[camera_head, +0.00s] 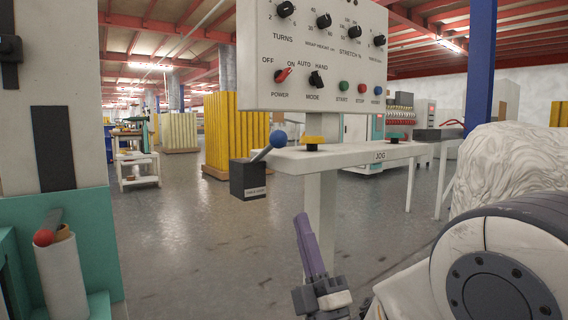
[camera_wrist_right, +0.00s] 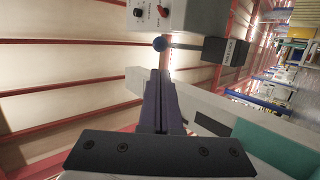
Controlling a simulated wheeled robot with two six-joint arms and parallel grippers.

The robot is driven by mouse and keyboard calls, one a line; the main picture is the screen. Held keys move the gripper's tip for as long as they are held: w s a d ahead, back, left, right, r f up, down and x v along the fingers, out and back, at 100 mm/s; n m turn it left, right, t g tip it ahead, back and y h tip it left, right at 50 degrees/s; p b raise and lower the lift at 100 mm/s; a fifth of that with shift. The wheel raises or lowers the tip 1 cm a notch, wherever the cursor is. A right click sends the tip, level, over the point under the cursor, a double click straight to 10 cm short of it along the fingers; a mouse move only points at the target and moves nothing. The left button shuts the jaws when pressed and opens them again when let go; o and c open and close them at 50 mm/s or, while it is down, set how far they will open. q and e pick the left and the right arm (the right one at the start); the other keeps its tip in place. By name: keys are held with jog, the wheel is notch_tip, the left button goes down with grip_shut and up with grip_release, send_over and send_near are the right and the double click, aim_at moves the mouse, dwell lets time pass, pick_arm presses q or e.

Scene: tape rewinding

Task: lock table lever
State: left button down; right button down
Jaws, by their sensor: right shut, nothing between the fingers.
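A lever with a blue ball knob (camera_head: 278,138) rises from a dark box (camera_head: 248,181) beside the control post, tilted up and to the right. The small label on the box is hard to read. My right gripper (camera_head: 300,218) is shut and empty, its purple fingers pointing up, below and apart from the knob in the head view. In the right wrist view, the knob (camera_wrist_right: 160,44) shows just beyond the tips of the shut fingers (camera_wrist_right: 159,72), and the dark box (camera_wrist_right: 225,52) lies to its right. My left gripper is out of view.
A control panel (camera_head: 315,95) with knobs and buttons hangs above a white ledge (camera_head: 350,157) with a yellow-based button (camera_head: 313,142). A red-balled lever (camera_head: 43,237) stands at the left by a white cylinder (camera_head: 66,278). Open floor lies between them.

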aim_at(280, 146)
jog(key=x, duration=1.4)
jog(key=shift+b, duration=0.4)
